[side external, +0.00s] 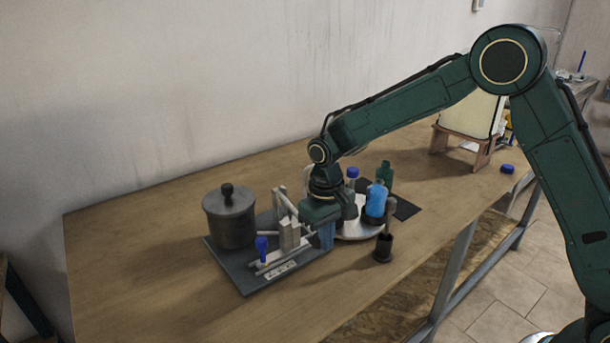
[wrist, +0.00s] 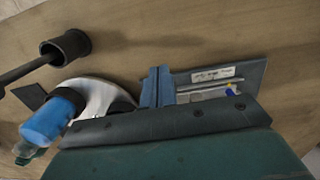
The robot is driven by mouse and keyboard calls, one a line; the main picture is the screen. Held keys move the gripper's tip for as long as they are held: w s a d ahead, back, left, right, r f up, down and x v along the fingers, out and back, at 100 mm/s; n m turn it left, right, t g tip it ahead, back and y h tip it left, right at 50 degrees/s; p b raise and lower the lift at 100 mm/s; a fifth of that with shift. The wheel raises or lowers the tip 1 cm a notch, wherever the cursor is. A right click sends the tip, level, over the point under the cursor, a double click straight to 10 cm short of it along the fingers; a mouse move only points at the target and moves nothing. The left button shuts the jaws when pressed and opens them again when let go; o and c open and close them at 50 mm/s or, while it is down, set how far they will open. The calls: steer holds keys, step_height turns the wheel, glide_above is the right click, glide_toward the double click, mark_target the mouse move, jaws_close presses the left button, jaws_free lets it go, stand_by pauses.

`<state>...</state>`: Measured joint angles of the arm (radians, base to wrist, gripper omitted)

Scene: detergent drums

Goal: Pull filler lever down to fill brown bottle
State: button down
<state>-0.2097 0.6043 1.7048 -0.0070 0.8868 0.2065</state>
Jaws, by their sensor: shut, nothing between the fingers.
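My gripper (side external: 326,243) is shut and empty, its blue fingers pointing down at the right end of the filler's dark base plate (side external: 245,280). In the wrist view the closed fingers (wrist: 157,72) stand between the plate (wrist: 250,70) and a white round turntable (wrist: 98,92). A grey filler frame with slanted bars (side external: 287,215) stands on the plate just left of my gripper. I cannot tell which bar is the lever, or whether my gripper touches it. No brown bottle can be made out; my gripper and wrist hide part of the turntable.
A blue-filled bottle (side external: 376,200) and a green bottle (side external: 385,172) stand right of my gripper, near a blue cap (side external: 352,172). A lidded grey pot (side external: 230,222) is at left. A dark cup (side external: 383,248) stands in front. The table's left front is clear.

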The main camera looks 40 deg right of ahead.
step_height(320, 180, up, 10)
steer(key=w, duration=0.2)
steer(key=shift+w+d+t, duration=0.15)
steer(key=shift+w+t, duration=0.2)
steer(key=shift+t, duration=0.05)
stand_by(0.9)
steer(key=shift+s, duration=0.1)
steer(key=shift+s+a+r, duration=0.25)
steer(key=shift+s+r, duration=0.2)
steer(key=shift+r, duration=0.1)
steer(key=shift+r, duration=2)
